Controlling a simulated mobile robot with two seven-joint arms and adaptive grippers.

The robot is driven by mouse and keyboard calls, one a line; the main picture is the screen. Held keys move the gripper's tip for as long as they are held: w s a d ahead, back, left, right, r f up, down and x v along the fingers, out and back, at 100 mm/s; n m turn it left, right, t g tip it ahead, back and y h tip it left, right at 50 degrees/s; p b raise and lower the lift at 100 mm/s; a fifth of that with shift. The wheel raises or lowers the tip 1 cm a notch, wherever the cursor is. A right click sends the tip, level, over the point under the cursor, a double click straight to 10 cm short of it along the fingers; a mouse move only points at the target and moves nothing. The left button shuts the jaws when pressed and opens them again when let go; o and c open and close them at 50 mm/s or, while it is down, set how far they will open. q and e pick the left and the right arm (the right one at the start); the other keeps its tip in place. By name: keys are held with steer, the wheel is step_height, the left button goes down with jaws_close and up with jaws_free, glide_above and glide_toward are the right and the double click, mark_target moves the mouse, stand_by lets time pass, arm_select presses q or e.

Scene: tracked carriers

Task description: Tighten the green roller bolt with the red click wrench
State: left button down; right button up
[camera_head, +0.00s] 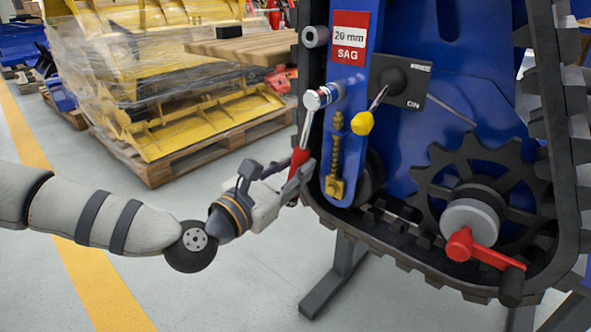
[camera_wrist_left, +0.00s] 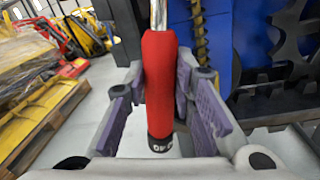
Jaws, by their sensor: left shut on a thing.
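The red click wrench (camera_head: 301,158) stands nearly upright in the head view, red handle down and chrome shaft up. My left gripper (camera_head: 291,182) is shut around the lower handle. In the left wrist view the red handle (camera_wrist_left: 160,75) stands between the purple-padded fingers. No green bolt shows; the wrench head may hide it. My right gripper is not in view.
A black track (camera_head: 566,100) loops around the blue frame. A switch with a yellow-tipped lever (camera_head: 363,122) is right of the wrench head. A red crank (camera_head: 480,250) is by the sprocket. Yellow parts on a pallet (camera_head: 190,160) stand behind left. Floor at lower left is clear.

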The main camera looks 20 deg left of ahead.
arm_select(q)
steer(key=shift+w+a+r+m, duration=0.15)
steer(key=shift+w+a+m, duration=0.05)
steer(key=shift+a+m, duration=0.25)
steer(key=shift+w+a+r+m, duration=0.2)
steer(key=shift+a+r+m, duration=0.05)
steer(key=shift+a+m, duration=0.3)
steer(key=shift+w+a+r+m, duration=0.2)
steer(key=shift+a+r+m, duration=0.1)
steer(key=shift+a+m, duration=0.25)
steer(key=shift+w+a+r+m+p, duration=0.2)
steer(key=shift+a+r+m+p, duration=0.2)
steer(key=shift+a+m, duration=0.25)
